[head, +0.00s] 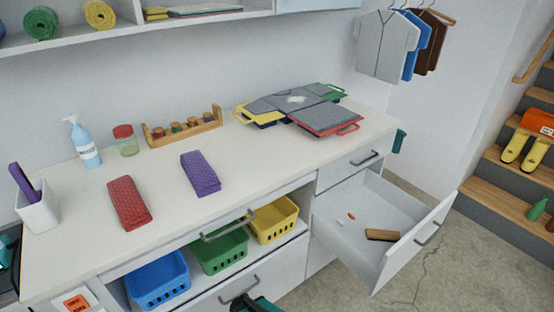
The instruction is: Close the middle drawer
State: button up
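The open drawer (375,200) is pulled far out of the right-hand cabinet, below a shut top drawer (352,166). Its front panel (420,240) carries a grey bar handle (428,234). A brown wooden-backed item (382,235) and a small red and white item (347,217) lie inside. Anything beneath this drawer is hidden. A dark and teal shape (258,305) at the bottom edge looks like the end of my arm with my gripper. It is cut off and left of the open drawer, apart from it. Its fingers cannot be made out.
The counter (240,180) holds folded cloths, bottles and folders. Blue (158,281), green (222,252) and yellow (275,220) baskets sit on a shelf beneath. Floor (440,275) is clear right of the open drawer. Stairs (510,180) stand at the far right.

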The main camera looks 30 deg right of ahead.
aim_at(374, 202)
jog(key=u, duration=0.15)
jog(key=k, duration=0.6)
jog(key=z, duration=2.2)
jog(key=i, duration=0.55)
jog(key=u, duration=0.15)
